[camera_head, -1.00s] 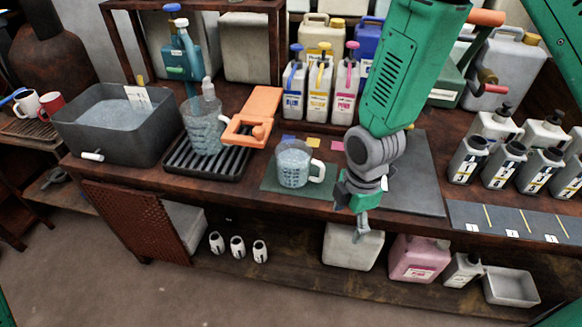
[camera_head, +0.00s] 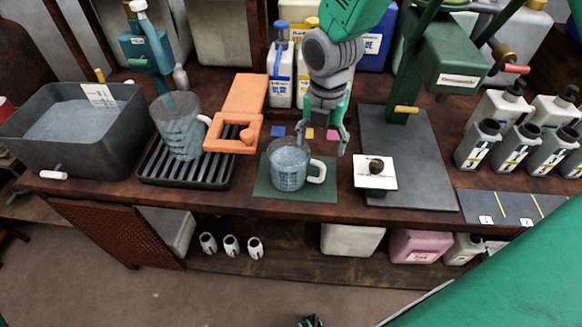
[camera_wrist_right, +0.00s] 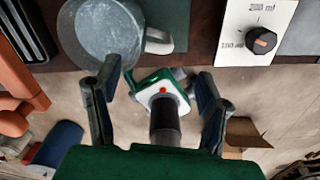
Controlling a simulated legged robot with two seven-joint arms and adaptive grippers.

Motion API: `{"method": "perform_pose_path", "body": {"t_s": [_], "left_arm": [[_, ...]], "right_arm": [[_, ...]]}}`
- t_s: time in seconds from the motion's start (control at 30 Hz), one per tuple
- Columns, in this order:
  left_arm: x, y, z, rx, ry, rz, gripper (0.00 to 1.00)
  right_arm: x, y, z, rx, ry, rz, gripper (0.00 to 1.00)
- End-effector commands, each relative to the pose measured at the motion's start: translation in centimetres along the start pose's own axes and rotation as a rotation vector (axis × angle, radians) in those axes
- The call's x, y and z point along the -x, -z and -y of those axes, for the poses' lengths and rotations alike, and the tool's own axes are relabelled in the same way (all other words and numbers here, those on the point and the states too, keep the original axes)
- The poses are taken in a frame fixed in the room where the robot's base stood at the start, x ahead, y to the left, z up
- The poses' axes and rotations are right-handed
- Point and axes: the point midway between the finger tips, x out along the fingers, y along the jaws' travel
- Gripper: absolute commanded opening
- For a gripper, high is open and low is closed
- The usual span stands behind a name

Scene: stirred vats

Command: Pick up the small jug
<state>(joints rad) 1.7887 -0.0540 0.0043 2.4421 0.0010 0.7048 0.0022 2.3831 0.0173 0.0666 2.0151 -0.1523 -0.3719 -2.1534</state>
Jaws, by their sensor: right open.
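The small jug (camera_head: 287,172) is clear, with a pale handle on its right side, and stands upright on a dark green mat (camera_head: 262,192). It also shows at the top left of the right wrist view (camera_wrist_right: 98,35), handle to the right. My right gripper (camera_head: 323,132) hangs with fingers pointing down, close above and right of the jug, near its handle. In the right wrist view its two fingers (camera_wrist_right: 160,80) are spread and empty, apart from the jug. A larger clear jug (camera_head: 180,130) stands on a black slatted tray (camera_head: 160,177). My left gripper is not seen.
An orange stand (camera_head: 240,100) is close behind and left of the jug. A white card with a black knob (camera_head: 375,172) is to its right. Pump bottles (camera_head: 281,78) stand behind, a grey basin (camera_head: 120,135) at left. The grey mat (camera_head: 425,175) is partly clear.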

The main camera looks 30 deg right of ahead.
Motion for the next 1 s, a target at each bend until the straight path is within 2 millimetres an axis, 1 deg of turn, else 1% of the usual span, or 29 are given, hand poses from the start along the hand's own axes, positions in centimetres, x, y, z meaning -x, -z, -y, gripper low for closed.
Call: {"method": "perform_pose_path", "body": {"t_s": [0.03,0.1,0.37,0.6,0.73,0.93,0.97,1.0], "left_arm": [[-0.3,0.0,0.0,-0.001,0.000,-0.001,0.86],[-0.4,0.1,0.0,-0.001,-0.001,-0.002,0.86],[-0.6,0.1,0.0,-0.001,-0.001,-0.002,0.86],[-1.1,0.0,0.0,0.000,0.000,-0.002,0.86],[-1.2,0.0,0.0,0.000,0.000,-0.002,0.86],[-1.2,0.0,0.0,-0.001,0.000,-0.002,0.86],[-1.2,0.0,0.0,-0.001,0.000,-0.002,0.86],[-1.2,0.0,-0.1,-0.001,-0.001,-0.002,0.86]], "right_arm": [[-1.2,0.0,0.0,-0.001,0.003,-0.002,0.64],[-2.1,0.1,-0.1,-0.001,0.003,-0.001,0.64],[-3.9,0.5,-0.5,-0.001,0.005,0.006,0.64],[-7.5,0.2,-0.5,-0.001,0.004,0.002,0.64],[-8.3,0.1,-0.4,-0.003,0.000,0.003,0.64],[-8.3,0.1,-0.3,-0.003,-0.001,0.002,0.64],[-8.3,0.1,-0.4,-0.002,-0.001,0.003,0.57],[-8.3,0.2,-0.5,-0.002,0.000,0.003,0.43]]}}
